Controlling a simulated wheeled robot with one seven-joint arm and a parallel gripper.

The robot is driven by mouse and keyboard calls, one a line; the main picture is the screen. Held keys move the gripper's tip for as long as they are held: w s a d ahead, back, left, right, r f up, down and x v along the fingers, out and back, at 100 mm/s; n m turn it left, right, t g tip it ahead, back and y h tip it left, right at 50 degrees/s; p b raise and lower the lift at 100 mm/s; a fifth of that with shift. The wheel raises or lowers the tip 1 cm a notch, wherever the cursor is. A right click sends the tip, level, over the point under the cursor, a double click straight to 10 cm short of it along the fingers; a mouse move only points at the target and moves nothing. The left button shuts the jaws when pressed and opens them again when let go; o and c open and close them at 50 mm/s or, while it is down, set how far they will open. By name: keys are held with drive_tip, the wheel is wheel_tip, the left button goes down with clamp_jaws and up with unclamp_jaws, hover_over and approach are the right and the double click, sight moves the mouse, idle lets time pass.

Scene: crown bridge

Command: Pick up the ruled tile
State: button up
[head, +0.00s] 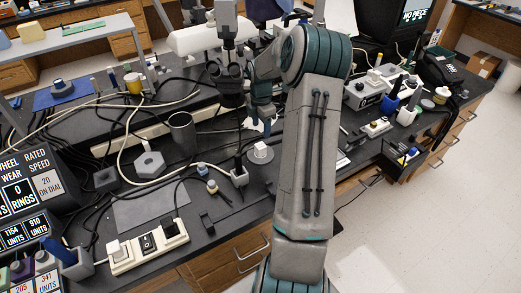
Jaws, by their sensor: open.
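My arm rises through the middle of the head view and bends down at its far end over the bench. My gripper (264,124) points down there, open, above the rear middle of the bench. Its fingers are small and partly hidden by my arm. I cannot pick out the ruled tile with certainty. A small pale flat piece (252,125) shows beside and below the gripper, but no ruling can be made out on it. I cannot tell whether the fingers touch it.
A dark cup (183,133), a grey hexagonal block (149,165) and a round white piece (260,152) stand near the gripper. A white power strip (148,247) and a grey sheet (150,208) lie front left. Cables cross the bench. A telephone (440,70) stands right.

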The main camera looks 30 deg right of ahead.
sight(260, 145)
wheel_tip(260, 145, down, 5)
drive_tip(key=shift+r, duration=0.1)
drive_tip(key=shift+s+a+f+p, duration=0.15)
drive_tip(key=shift+f+p, duration=0.15)
drive_tip(key=shift+f, duration=1)
drive_tip(key=shift+s+a+f+p, duration=0.15)
drive_tip(key=shift+f+p, duration=0.15)
drive_tip(key=shift+f, duration=1)
drive_tip(key=c, duration=1.1)
